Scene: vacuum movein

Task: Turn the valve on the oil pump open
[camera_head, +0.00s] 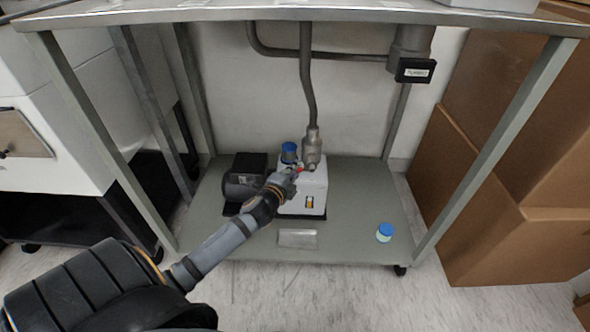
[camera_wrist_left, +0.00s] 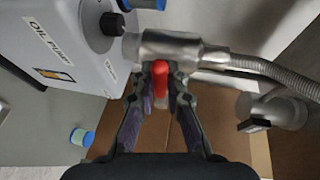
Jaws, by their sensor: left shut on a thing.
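The white oil pump (camera_head: 303,190) with its dark motor (camera_head: 243,178) stands on the lower shelf. In the left wrist view the pump (camera_wrist_left: 62,35) shows its "OIL PUMP" label at the upper left. A metal pipe fitting (camera_wrist_left: 170,47) joins the pump to a hose. The red valve handle (camera_wrist_left: 160,82) is at this fitting; a bit of red handle (camera_head: 299,169) also shows in the head view. My left gripper (camera_head: 291,173) is at the pump's top. In its wrist view the gripper (camera_wrist_left: 160,75) is shut on the red handle. My right gripper is not in view.
A small flat metallic piece (camera_head: 297,239) lies in front of the pump. Table legs frame the shelf.

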